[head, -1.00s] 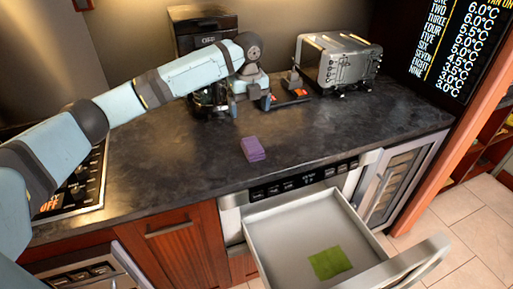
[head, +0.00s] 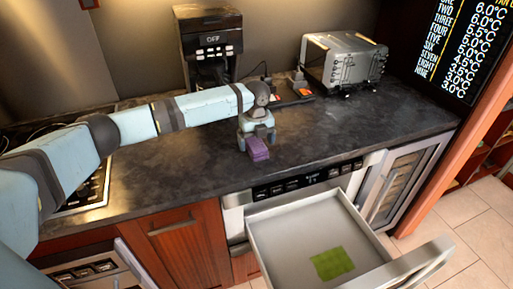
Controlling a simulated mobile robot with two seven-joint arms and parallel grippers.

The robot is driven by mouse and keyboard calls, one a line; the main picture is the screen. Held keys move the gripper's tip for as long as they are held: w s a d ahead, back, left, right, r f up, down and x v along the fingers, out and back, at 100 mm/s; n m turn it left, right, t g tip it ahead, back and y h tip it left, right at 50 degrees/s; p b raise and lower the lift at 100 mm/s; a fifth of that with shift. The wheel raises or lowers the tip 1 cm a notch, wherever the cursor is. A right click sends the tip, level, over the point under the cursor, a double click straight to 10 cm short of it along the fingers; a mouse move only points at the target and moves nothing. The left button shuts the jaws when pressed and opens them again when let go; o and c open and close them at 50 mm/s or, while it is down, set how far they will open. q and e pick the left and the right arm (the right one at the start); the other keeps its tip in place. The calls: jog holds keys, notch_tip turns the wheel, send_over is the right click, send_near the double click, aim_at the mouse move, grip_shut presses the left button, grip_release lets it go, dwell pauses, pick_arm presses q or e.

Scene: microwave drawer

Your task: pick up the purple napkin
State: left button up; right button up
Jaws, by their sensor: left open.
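The purple napkin (head: 258,151), a small folded block, lies on the dark countertop close to its front edge. My left gripper (head: 257,138) is right above it, pointing down, and its fingers cover the napkin's back part. The gripper is open, with its fingers around or just over the napkin; I cannot tell whether they touch it. My right gripper does not show.
An open drawer (head: 290,236) below the counter holds a green cloth (head: 331,263). A coffee maker (head: 208,45) and a silver toaster oven (head: 343,60) stand at the back. The counter (head: 340,125) to the right is clear.

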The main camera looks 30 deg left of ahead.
aim_at(256, 144)
pick_arm(q)
jog(key=shift+f, duration=0.35)
jog(key=c, duration=1.1)
jog(key=shift+r, duration=0.15)
notch_tip(256, 144, up, 20)
jog(key=shift+f, duration=0.1)
jog(key=o, duration=0.5)
jog(key=c, duration=0.3)
